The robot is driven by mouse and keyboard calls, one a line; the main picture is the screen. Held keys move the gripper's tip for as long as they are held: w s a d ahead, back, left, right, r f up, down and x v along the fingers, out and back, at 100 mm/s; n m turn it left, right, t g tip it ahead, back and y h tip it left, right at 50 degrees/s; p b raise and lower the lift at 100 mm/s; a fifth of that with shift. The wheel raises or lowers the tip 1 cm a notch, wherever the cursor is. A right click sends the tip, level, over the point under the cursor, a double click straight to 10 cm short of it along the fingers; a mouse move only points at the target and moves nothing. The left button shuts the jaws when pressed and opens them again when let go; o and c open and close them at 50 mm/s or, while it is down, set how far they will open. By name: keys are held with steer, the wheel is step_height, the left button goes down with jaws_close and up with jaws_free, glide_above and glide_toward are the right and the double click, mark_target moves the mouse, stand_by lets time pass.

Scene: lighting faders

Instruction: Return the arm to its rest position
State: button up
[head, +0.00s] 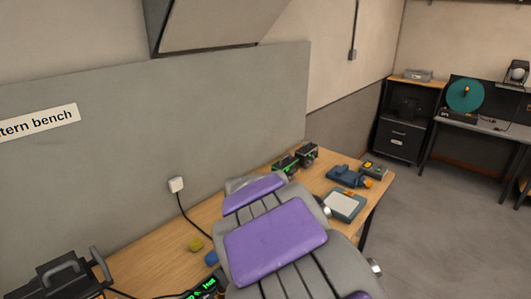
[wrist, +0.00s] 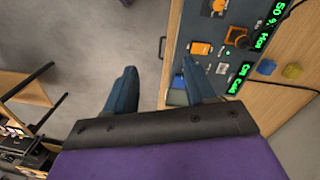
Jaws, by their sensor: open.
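My gripper (wrist: 158,90) shows in the wrist view with its two dark blue fingers spread apart and nothing between them. Bare grey floor and the bench edge lie beyond the gap. In the head view my grey and purple arm reaches out over the wooden bench (head: 150,262), and my gripper is not visible there. A dark control panel (wrist: 212,62) with orange parts and green lit displays (wrist: 262,30) lies beyond the right finger in the wrist view, apart from it as far as I can tell.
On the bench are a blue device (head: 345,176), a pale-topped box (head: 343,204), small dark units with green lights (head: 286,166), yellow (head: 196,244) and blue knobs, and a black machine (head: 62,275) at left. Open floor (head: 440,210) lies right of the bench. A desk (head: 490,130) stands beyond.

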steer(key=s+d+r+n+b, duration=0.1)
steer(key=s+d+r+b, duration=0.1)
steer(key=s+d, duration=0.85)
steer(key=s+d+f+n, duration=0.1)
steer(key=s+d+n, duration=0.1)
steer(key=s, duration=0.4)
steer(key=s+d+f+n+g+b, duration=0.1)
steer(key=s+d, duration=0.1)
steer(key=s, duration=0.5)
steer(key=shift+s+d+f+n+y, duration=0.25)
steer(key=shift+s+f+n+y, duration=0.05)
steer(key=shift+n+y, duration=0.1)
